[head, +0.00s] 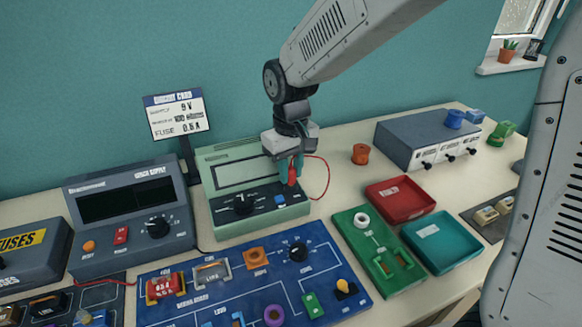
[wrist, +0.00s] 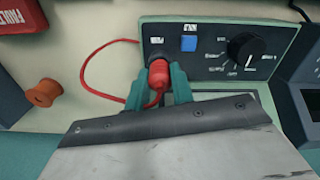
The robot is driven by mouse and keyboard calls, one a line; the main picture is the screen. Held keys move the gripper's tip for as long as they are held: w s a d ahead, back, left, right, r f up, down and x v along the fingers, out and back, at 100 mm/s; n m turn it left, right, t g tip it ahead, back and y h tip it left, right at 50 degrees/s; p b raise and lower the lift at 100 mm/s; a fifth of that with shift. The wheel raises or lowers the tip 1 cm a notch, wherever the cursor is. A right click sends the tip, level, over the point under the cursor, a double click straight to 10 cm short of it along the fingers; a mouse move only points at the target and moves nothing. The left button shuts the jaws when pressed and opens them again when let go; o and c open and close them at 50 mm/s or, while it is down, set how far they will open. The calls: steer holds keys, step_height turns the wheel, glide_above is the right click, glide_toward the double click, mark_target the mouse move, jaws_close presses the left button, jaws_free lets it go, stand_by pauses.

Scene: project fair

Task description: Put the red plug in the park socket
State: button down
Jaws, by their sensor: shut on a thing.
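The red plug (head: 292,177) is between the teal fingers of my gripper (head: 290,172), at the right end of the green meter's (head: 226,214) front panel. In the wrist view, the red plug (wrist: 157,74) lies between the fingertips (wrist: 158,92), its end towards a dark round socket (wrist: 156,54) under a small white label. The label is too small to read, so I cannot tell whether this is the park socket. The plug lines up with the socket and looks close to or touching it; how deep it sits is hidden. A red lead (head: 327,180) loops beside the meter.
A blue square button (wrist: 188,44) and a black dial (wrist: 246,50) are beside the socket. The blue circuit board (head: 225,285) lies in front of the meter. An orange spool (head: 361,154), a red tray (head: 400,202) and a teal tray (head: 442,240) stand to the right.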

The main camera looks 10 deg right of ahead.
steer(key=shift+f, duration=0.35)
steer(key=c, duration=0.6)
jaws_free()
steer(key=shift+c, duration=0.2)
steer(key=shift+r, duration=4)
steer(key=s+d+r+m, duration=0.1)
steer(key=s+d+m, duration=0.1)
steer(key=s+d, duration=0.6)
steer(key=s+d+r+m+t, duration=0.1)
steer(key=s+d, duration=0.7)
steer(key=s, duration=0.8)
steer(key=shift+s+d+r+m, duration=0.3)
steer(key=shift+d+r+m, duration=0.05)
steer(key=shift+r+m, duration=0.5)
